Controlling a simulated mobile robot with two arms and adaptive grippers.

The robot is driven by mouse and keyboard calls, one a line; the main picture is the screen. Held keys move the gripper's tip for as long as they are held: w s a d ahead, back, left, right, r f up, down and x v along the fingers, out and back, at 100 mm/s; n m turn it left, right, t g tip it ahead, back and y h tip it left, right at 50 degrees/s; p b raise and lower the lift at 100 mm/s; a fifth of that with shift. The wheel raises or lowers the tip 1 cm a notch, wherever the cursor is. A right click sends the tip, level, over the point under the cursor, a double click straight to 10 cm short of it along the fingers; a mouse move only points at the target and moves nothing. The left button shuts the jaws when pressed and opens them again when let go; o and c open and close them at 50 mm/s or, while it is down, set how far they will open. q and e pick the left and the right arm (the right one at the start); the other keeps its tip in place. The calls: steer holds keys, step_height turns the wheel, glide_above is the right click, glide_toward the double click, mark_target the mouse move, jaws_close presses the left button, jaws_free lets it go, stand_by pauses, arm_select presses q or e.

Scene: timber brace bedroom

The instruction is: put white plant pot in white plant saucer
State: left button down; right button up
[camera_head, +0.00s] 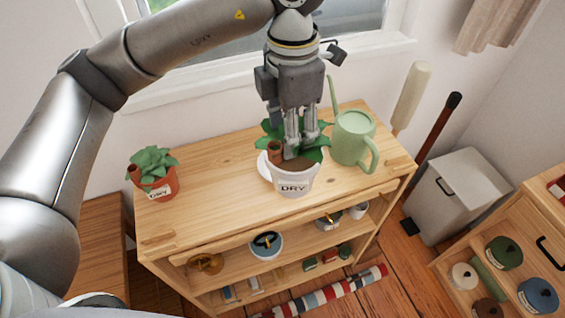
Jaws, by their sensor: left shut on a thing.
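The white plant pot (294,181) carries a "DRY" label and holds a green leafy plant with dark soil and a brown piece in it. My left gripper (300,148) reaches down from above into the pot and is shut on it; the leaves partly hide its fingertips. The white plant saucer (263,167) shows only as a white rim on the shelf top, behind and to the left of the pot, which covers most of it. I cannot tell whether the pot touches the saucer or the wood. My right gripper is out of view.
A terracotta pot (161,184) with a succulent stands at the left end of the wooden shelf top (212,193). A green watering can (353,139) stands close to the right of my gripper. Bare wood lies between the two pots. A window is behind.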

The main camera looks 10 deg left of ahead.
arm_select(q)
steer(key=d+n, duration=0.1)
steer(key=n, duration=0.1)
steer(key=r+n, duration=0.1)
steer(key=n, duration=0.1)
steer(key=shift+s+d, duration=0.15)
steer(key=shift+d, duration=0.25)
steer(key=w+a+f+p, duration=0.5)
steer(key=w+a+f, duration=0.2)
steer(key=w+f, duration=0.5)
steer(key=shift+f, duration=0.45)
steer(key=shift+f, duration=0.1)
steer(key=shift+f, duration=0.15)
steer(key=c, duration=0.8)
jaws_free()
